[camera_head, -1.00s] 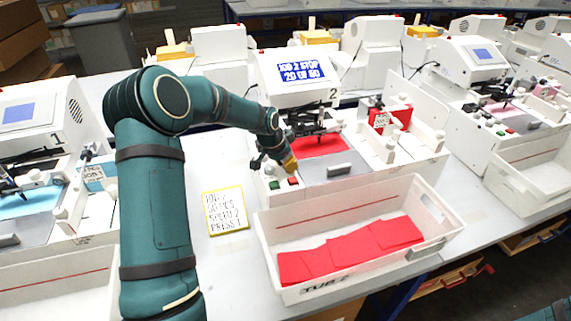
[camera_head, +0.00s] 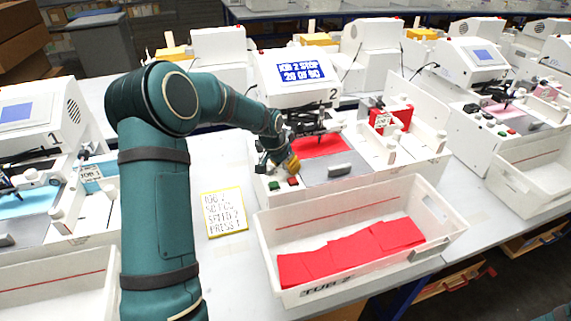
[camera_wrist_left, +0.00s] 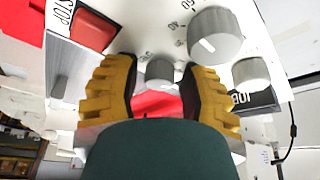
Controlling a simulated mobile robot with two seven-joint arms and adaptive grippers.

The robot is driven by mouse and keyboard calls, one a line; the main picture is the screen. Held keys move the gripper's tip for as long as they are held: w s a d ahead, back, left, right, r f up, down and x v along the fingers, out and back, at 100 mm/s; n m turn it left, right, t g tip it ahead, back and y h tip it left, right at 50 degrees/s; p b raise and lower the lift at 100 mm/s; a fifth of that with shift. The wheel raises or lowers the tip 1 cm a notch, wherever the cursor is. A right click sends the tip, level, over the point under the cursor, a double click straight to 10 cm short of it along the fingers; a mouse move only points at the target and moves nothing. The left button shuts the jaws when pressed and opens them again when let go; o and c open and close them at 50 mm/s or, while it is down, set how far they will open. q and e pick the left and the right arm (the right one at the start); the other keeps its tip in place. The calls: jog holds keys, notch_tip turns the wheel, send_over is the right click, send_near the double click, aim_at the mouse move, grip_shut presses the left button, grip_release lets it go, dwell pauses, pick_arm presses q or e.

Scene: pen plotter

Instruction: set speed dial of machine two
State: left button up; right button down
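Machine two (camera_head: 297,82) stands in the middle, its blue screen reading "JOB 2 STOP 20 OF 50". My left gripper (camera_head: 288,164) is over its front left panel, behind the green and red buttons. In the left wrist view my left gripper (camera_wrist_left: 159,85) has its yellow fingers apart, with a small grey knob (camera_wrist_left: 160,72) between them and gaps on both sides. A larger grey dial (camera_wrist_left: 215,36) with a white mark and number scale lies right of the fingers. Another knob (camera_wrist_left: 251,73) is beside it. Which is the speed dial I cannot tell. My right gripper is out of view.
A yellow-edged card (camera_head: 224,211) reads "JOB 2, 50 PCS, SPEED 2, PRESS 1", partly blurred. The white tub (camera_head: 345,285) with red sheets stands in front. A red STOP button (camera_wrist_left: 93,29) is left of the fingers. Machine one (camera_head: 38,115) stands at left.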

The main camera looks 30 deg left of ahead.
pick_arm(q)
jog(key=v, duration=1.2)
dwell(0.3)
